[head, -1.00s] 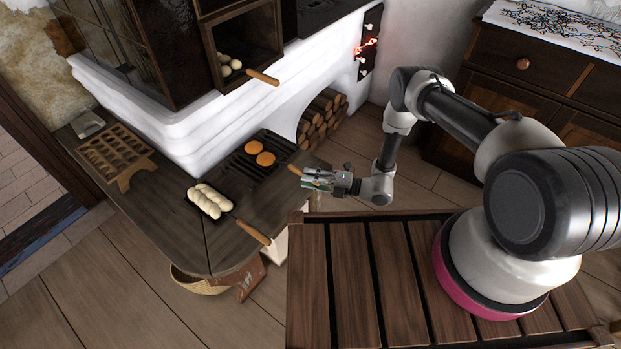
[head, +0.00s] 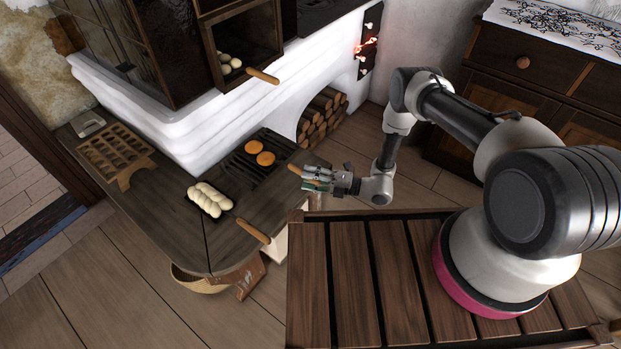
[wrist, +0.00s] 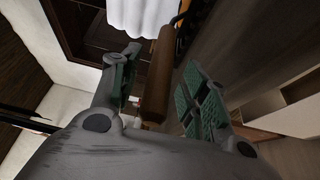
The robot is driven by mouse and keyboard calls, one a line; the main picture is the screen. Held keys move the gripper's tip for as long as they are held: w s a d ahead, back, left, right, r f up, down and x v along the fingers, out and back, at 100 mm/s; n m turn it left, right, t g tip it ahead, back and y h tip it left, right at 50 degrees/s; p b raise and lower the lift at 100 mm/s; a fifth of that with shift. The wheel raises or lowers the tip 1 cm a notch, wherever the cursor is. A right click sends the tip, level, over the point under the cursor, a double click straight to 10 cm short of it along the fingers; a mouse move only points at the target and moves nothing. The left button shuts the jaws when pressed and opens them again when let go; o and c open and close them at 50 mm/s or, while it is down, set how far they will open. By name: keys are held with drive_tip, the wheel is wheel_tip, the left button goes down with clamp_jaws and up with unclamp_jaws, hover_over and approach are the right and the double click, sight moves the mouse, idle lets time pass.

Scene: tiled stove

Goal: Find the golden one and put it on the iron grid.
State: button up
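Two round golden buns (head: 265,159) lie over the dark iron grid (head: 277,143) set in the worktop. A dark pan seems to lie under them, but its edges blend with the grid. A wooden handle (head: 294,169) sticks out on the right side of the grid. My gripper (head: 312,179) is at this handle, with a finger on each side. In the wrist view the handle (wrist: 158,70) runs between the spread fingers (wrist: 160,88), with gaps on both sides. The gripper is open and holds nothing.
A tray of pale plaited dough with a wooden handle (head: 253,231) lies at the worktop's front. Pale buns (head: 227,63) sit in the open oven, with another handle (head: 263,77) sticking out. A wooden mould board (head: 118,153) stands left. Firewood (head: 322,115) fills the arch behind my gripper.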

drive_tip(key=v, duration=1.2)
drive_tip(key=shift+f, duration=0.1)
drive_tip(key=s+d, duration=0.5)
drive_tip(key=d, duration=0.2)
drive_tip(key=shift+s, duration=0.25)
idle(0.4)
